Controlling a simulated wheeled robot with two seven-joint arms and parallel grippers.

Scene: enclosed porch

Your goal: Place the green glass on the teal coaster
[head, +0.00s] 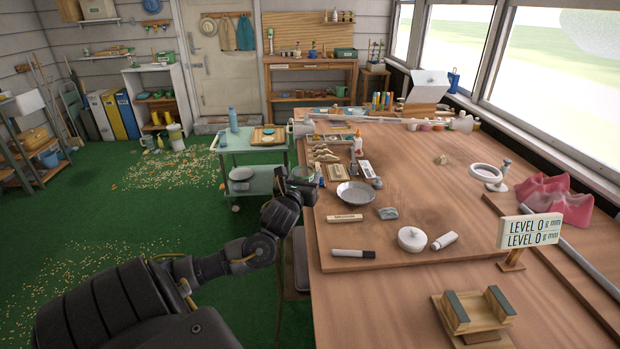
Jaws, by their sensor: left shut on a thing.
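My left gripper (297,186) is at the left edge of the wooden table, seen from behind. It is shut on the green glass (303,172), a small, see-through green shape at its fingertips. The fingers partly hide the glass, and I cannot tell how far its base is from the table. A small dark teal piece (377,183) lies right of the glass, behind the metal bowl, too small to identify. My right gripper is not in view.
A green cart (262,182) stands beyond my left gripper. The table's middle right is mostly clear.

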